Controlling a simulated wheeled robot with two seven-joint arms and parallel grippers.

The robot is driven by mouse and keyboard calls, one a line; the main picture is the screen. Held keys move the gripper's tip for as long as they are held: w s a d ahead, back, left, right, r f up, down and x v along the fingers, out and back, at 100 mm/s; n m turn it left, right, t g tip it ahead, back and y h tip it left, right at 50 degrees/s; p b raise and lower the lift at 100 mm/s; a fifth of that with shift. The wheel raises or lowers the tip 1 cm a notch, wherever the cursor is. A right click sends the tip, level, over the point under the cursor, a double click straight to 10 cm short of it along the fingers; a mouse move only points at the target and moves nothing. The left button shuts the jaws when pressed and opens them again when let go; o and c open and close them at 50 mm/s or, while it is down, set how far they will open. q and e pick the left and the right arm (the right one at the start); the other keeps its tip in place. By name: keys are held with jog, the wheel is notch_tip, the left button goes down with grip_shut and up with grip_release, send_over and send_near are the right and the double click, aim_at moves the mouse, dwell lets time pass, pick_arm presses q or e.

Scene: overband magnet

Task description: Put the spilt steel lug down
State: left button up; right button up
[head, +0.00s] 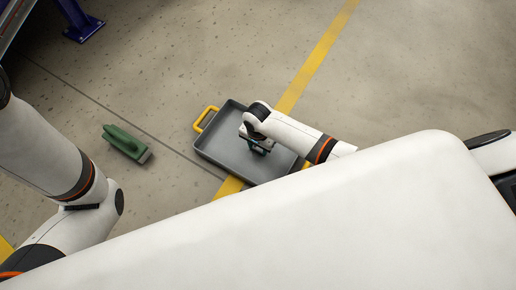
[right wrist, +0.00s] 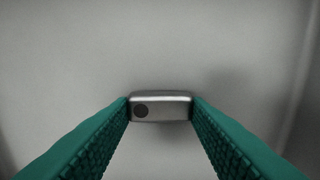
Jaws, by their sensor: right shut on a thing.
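The steel lug (right wrist: 165,106) is a small grey metal block with a dark round hole, seen in the right wrist view. My right gripper (right wrist: 160,108) has its green ribbed fingers shut on the two ends of the lug. In the head view my right gripper (head: 257,147) is over the grey tray (head: 218,152), inside its rim. The tray floor fills the right wrist view behind the lug. I cannot tell whether the lug touches the floor. In the head view the lug is not clear. My left gripper is not in view; only my left arm shows.
The tray has a yellow handle (head: 206,119) at its left end and lies across a yellow floor line (head: 318,55). A green hand tool (head: 125,142) lies on the concrete to the left. A blue metal foot (head: 83,29) stands at the top left. The floor around is otherwise clear.

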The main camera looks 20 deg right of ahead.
jog(key=shift+f, duration=0.1)
jog(key=shift+f, duration=0.1)
jog(key=o, duration=1)
